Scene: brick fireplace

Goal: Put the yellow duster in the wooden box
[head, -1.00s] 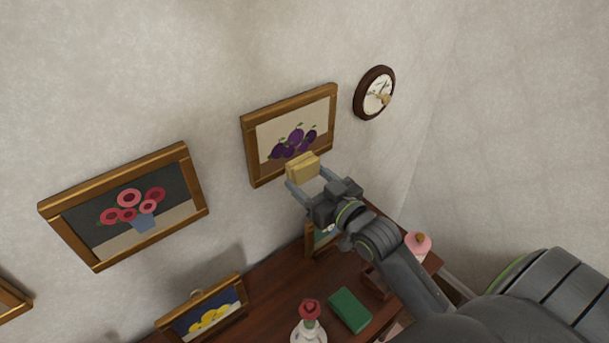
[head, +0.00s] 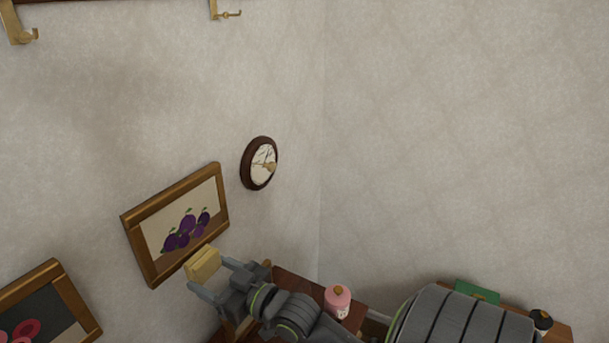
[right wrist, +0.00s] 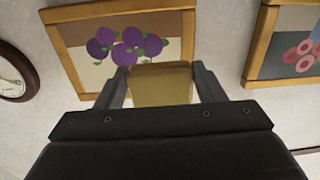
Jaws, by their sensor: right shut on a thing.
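The yellow duster (head: 203,264) is a pale yellow block between the fingers of my right gripper (head: 212,275). The gripper is shut on it and holds it up in front of the wall, by the lower edge of the plum picture (head: 182,222). In the right wrist view the duster (right wrist: 160,84) sits between both fingertips, with the plum picture (right wrist: 120,12) behind it. I cannot tell whether the duster touches the picture. My left gripper is not in view. I do not see a wooden box that I can make out.
A round clock-like dial (head: 259,163) hangs right of the plum picture. A flower picture (head: 45,312) hangs lower left. Brass hooks (head: 226,12) are at the top. A pink bottle (head: 338,301) stands on the dark wooden top (head: 290,283). A green thing (head: 477,291) lies at the right.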

